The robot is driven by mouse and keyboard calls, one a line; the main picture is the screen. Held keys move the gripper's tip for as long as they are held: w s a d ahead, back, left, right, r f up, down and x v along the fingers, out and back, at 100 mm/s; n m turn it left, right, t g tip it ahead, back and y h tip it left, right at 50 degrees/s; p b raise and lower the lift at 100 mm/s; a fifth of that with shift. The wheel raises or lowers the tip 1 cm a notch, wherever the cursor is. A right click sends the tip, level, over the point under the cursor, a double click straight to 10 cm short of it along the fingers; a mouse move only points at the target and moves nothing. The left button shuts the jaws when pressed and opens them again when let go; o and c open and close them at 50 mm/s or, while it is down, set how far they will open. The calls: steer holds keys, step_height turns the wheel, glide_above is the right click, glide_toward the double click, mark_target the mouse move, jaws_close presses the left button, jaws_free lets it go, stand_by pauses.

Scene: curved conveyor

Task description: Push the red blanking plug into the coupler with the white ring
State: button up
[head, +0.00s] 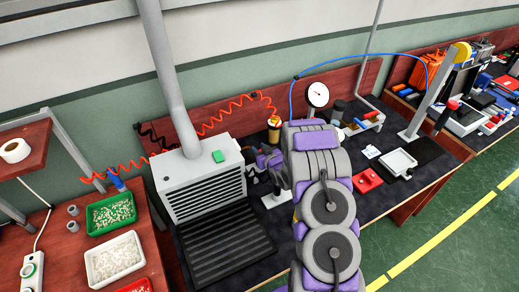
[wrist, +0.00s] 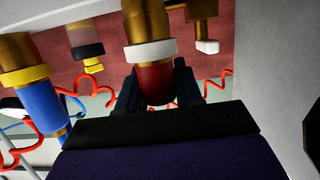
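The coupler with the white ring (wrist: 150,50) is a brass cylinder hanging down at top centre in the wrist view. The red blanking plug (wrist: 156,82) is directly below the ring, in line with it and apparently touching it. How deep it sits inside the coupler cannot be seen. My gripper (wrist: 157,92) has its dark fingers on both sides of the plug and appears shut on it. In the head view my arm covers most of the work area, so the coupler and plug cannot be made out there.
In the wrist view, a brass coupler (wrist: 22,50) with a yellow ring and blue hose end (wrist: 42,108) is left. A grey vented box (head: 203,185) stands left of my arm.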

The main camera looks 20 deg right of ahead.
steer(key=o, duration=0.5)
steer(key=s+a+r+p, duration=0.2)
steer(key=s+p, duration=0.1)
steer(key=s, duration=0.4)
steer(key=s+a+r+p, duration=0.2)
steer(key=s+r+p, duration=0.1)
steer(key=s, duration=0.5)
steer(key=shift+s+p, duration=0.15)
steer(key=shift+p, duration=0.65)
steer(key=shift+a, duration=0.1)
